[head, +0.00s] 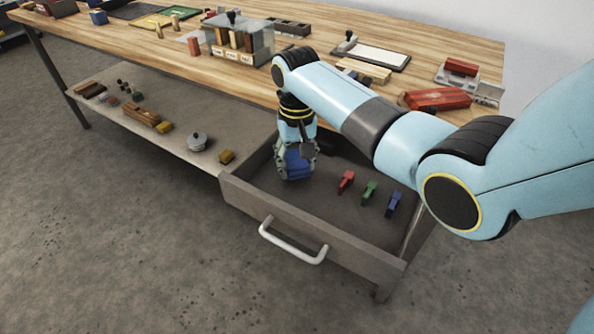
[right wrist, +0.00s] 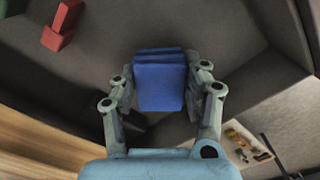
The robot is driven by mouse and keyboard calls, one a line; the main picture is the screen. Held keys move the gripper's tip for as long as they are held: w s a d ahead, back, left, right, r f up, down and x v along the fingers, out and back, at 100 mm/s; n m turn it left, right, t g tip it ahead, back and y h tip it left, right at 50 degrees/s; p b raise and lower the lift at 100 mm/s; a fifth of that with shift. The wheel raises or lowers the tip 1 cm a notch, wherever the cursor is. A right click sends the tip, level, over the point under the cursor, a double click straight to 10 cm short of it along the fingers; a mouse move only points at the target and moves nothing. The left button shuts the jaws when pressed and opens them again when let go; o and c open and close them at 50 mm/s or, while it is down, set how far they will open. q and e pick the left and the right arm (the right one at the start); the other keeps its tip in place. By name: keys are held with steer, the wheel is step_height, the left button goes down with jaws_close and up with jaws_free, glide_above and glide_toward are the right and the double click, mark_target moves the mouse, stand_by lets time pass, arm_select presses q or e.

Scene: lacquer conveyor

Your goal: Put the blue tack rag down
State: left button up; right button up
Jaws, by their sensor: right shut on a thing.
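The blue tack rag (head: 293,165) is a folded blue block inside the open drawer (head: 300,228), towards its left end. My right gripper (head: 295,158) points down into the drawer and is shut on the rag. In the right wrist view the rag (right wrist: 161,82) sits between the two fingers of my right gripper (right wrist: 163,95). I cannot tell whether the rag touches the drawer floor. My left gripper is not in view.
Red (head: 346,181), green (head: 369,192) and blue (head: 393,204) small items lie in the drawer right of the rag. The drawer's front middle is bare. The wooden worktop (head: 390,25) above holds several boxes and trays. A lower shelf (head: 150,110) holds small objects.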

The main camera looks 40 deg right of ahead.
mark_target(297, 162)
steer(key=shift+f, duration=1.15)
steer(key=shift+f, duration=0.1)
steer(key=o, duration=1)
step_height(297, 162, up, 12)
steer(key=shift+r+p, duration=0.15)
steer(key=shift+p, duration=0.85)
